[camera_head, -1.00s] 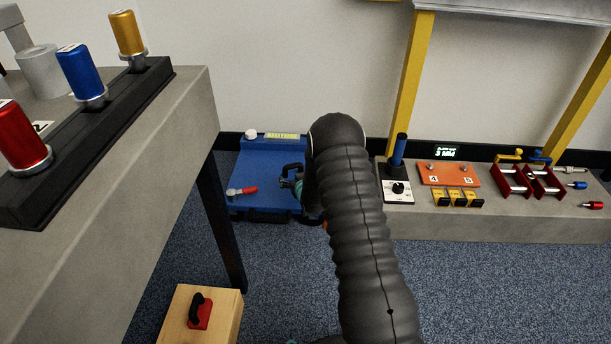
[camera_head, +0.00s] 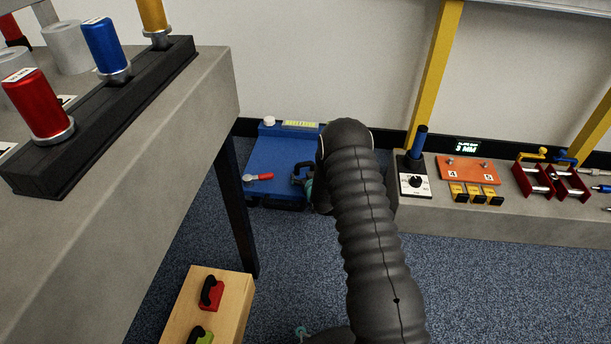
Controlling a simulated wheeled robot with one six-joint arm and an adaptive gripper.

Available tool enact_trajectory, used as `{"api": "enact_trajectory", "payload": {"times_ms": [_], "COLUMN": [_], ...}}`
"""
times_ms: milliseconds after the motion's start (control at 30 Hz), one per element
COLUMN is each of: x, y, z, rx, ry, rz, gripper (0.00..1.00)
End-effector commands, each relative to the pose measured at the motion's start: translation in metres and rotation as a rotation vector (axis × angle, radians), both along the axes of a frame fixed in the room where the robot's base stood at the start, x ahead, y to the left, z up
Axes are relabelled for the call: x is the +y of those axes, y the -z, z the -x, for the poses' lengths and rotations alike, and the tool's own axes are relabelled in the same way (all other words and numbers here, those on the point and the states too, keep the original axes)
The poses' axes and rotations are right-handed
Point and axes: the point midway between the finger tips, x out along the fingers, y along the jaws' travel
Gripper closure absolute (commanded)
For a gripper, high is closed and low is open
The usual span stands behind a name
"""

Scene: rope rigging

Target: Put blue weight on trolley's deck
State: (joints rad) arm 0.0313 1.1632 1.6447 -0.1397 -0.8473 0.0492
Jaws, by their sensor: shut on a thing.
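The trolley is low and blue, and its deck (camera_head: 275,155) shows by the far wall, beyond the grey table's leg. A red-handled lever (camera_head: 258,177) is at its front left. My gripper (camera_head: 305,183) is at the deck's right side, mostly hidden behind my dark ribbed arm. It is shut on the blue weight, whose black handle (camera_head: 301,169) shows at the jaws. The weight's blue body blends with the deck behind it, and I cannot tell whether it touches the deck.
A wooden box (camera_head: 228,303) carries red (camera_head: 211,293) and green (camera_head: 202,334) weights with black handles. The grey table (camera_head: 130,190) at left holds red, blue and gold cylinders. A low bench (camera_head: 480,225) with several fittings is at right. Carpet between is clear.

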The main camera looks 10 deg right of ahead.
Motion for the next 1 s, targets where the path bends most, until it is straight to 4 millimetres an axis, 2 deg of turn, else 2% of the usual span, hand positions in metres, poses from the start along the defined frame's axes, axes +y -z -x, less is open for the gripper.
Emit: {"api": "enact_trajectory", "payload": {"times_ms": [100, 133, 167, 633, 767, 1000], "x": [0.000, 0.000, 0.000, -0.001, -0.002, -0.005], "y": [0.000, 0.002, 0.002, -0.002, -0.010, -0.028], "z": [-0.002, 0.000, 0.000, 0.004, 0.019, 0.063], "rx": [-0.006, 0.000, 0.000, 0.002, 0.002, 0.002], "ry": [0.000, 0.000, 0.000, 0.000, 0.001, 0.000], "rz": [0.000, 0.000, 0.000, 0.000, 0.000, -0.001], "gripper": [0.82, 0.08, 0.00, 0.00, 0.00, 0.00]}}
